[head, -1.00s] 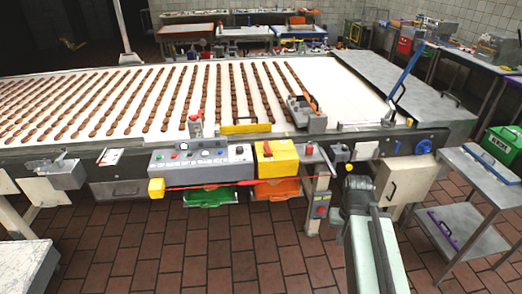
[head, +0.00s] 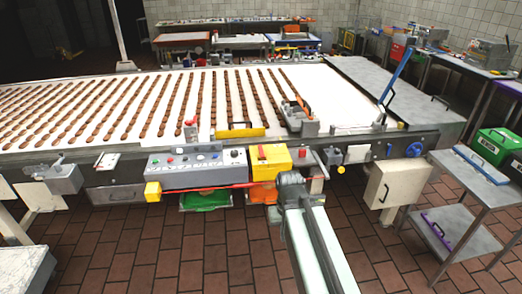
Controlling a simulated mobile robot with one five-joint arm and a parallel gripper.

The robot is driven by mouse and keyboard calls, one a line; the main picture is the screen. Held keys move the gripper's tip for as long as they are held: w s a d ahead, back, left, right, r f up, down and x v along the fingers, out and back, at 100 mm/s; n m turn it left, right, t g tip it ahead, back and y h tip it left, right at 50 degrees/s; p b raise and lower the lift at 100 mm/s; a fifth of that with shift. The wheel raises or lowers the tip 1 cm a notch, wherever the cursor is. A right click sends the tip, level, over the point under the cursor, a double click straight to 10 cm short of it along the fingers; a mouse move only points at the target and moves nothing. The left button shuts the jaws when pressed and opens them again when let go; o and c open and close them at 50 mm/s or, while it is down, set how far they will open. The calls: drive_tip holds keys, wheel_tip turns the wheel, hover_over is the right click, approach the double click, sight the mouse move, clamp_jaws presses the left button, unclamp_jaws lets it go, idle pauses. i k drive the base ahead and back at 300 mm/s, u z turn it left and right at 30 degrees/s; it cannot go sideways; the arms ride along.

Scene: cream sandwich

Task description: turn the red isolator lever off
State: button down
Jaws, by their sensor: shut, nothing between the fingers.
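My gripper (head: 291,179) is at the far end of my arm, in front of the conveyor's near side. It is shut and empty, and its fingertips are small and hard to make out. Just behind it and to the left is a yellow box (head: 270,158) with a dark mark on its front. A small red part (head: 302,152) shows at the box's right edge. I cannot tell for sure whether this is the isolator lever or how it is set. I cannot tell whether my gripper touches anything.
A grey control panel (head: 198,168) with buttons is left of the yellow box. Green and orange bins (head: 205,199) sit underneath. A blue handwheel (head: 414,150) and a steel side table (head: 462,180) are at the right. The tiled floor in front is open.

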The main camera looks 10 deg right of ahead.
sight(260, 148)
drive_tip(key=i, duration=1.15)
